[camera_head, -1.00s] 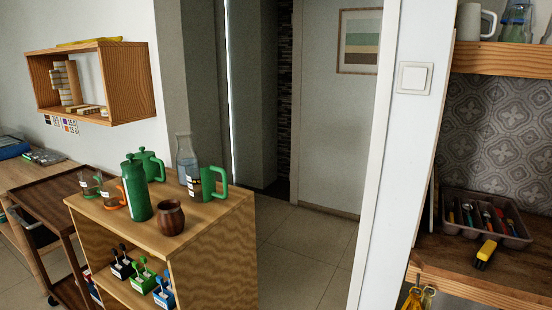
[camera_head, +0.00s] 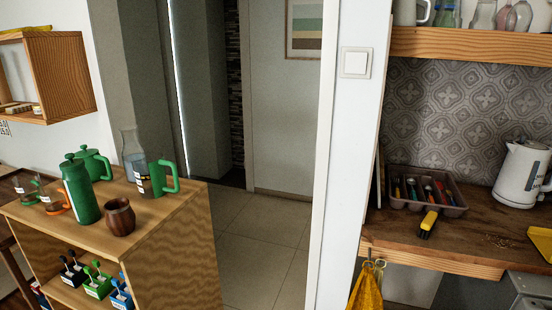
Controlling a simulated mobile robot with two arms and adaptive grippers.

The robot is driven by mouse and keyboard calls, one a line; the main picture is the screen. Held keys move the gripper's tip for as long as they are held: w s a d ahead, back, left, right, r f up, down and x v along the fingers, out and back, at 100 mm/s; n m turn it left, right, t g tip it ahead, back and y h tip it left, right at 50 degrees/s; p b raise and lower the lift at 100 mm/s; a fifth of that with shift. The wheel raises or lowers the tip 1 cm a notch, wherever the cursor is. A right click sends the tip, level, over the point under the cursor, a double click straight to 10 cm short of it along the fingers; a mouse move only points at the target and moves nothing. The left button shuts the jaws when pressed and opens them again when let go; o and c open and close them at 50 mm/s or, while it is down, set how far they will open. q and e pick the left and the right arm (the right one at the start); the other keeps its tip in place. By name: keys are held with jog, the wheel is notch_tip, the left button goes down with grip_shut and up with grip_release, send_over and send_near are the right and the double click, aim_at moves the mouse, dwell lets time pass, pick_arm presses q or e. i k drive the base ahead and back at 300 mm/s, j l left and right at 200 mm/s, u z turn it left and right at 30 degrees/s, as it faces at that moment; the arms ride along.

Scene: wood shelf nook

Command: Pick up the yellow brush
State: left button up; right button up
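A yellow brush (camera_head: 430,220) with a dark lower end lies on the wooden counter (camera_head: 395,230) at the right, just in front of a grey-brown cutlery tray (camera_head: 455,211). Its far end is close to the tray; I cannot tell if they touch. Neither of my grippers is in view.
A white kettle (camera_head: 520,175) and a yellow item (camera_head: 541,240), cut off by the frame, are on the counter's right. A yellow cloth (camera_head: 366,292) hangs from its front edge. A wooden shelf unit (camera_head: 190,235) with green jugs stands left; tiled floor (camera_head: 262,240) between is clear.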

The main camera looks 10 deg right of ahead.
aim_at(429, 223)
jog(key=z, duration=1.3)
